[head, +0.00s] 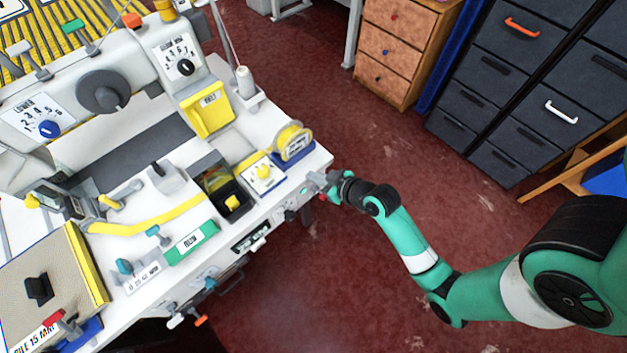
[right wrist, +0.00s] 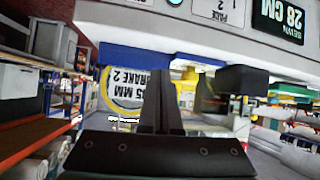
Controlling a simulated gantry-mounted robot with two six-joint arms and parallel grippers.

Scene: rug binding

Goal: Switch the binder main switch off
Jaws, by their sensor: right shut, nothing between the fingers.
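The white rug-binding machine's table (head: 110,318) fills the left of the head view. My right gripper (head: 314,186) is at the table's right front corner, its fingers shut and empty. In the right wrist view the shut fingers (right wrist: 163,100) point at the table side, with a black block (right wrist: 243,78) just to their right. I cannot tell for sure which part is the main switch; a small grey fitting (head: 289,215) sits on the front edge beside my gripper. Contact with it cannot be told. My left gripper is not in view.
A yellow tape roll (head: 292,140) on a blue base and a yellow-knobbed plate (head: 263,173) stand near the corner. A dark panel (head: 250,237) is on the front edge. Drawers (head: 395,50) stand at the back. The red floor right of the table is open.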

